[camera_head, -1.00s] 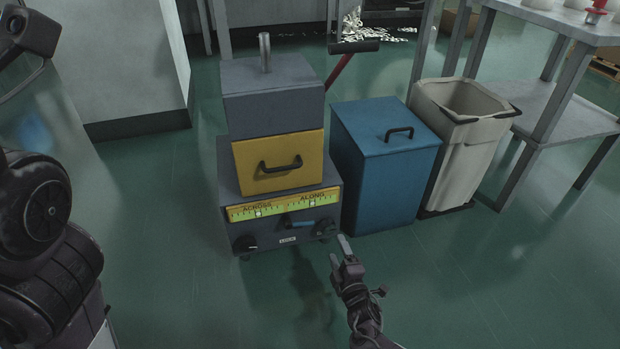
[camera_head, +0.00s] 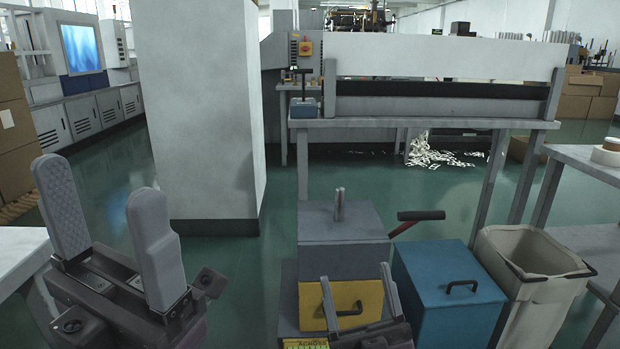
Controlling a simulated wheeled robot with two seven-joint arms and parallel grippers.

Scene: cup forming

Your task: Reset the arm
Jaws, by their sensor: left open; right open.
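My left gripper (camera_head: 108,225) is large in the lower left of the head view, its two grey fingers pointing up and spread apart, with nothing between them. My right gripper (camera_head: 359,297) is at the bottom centre, in front of the machine with the yellow drawer (camera_head: 345,300). Its two fingers are apart and point up, and only the drawer's front and handle show between them. I cannot tell whether it touches the drawer. The gripper hides the lower part of the machine, including most of its scale.
A blue lidded box (camera_head: 450,292) and a cream bin (camera_head: 537,262) stand right of the machine. A red lever with a black grip (camera_head: 421,215) sticks out behind. A white pillar (camera_head: 197,110) stands behind my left gripper. Tables edge both sides. Green floor shows behind the machine.

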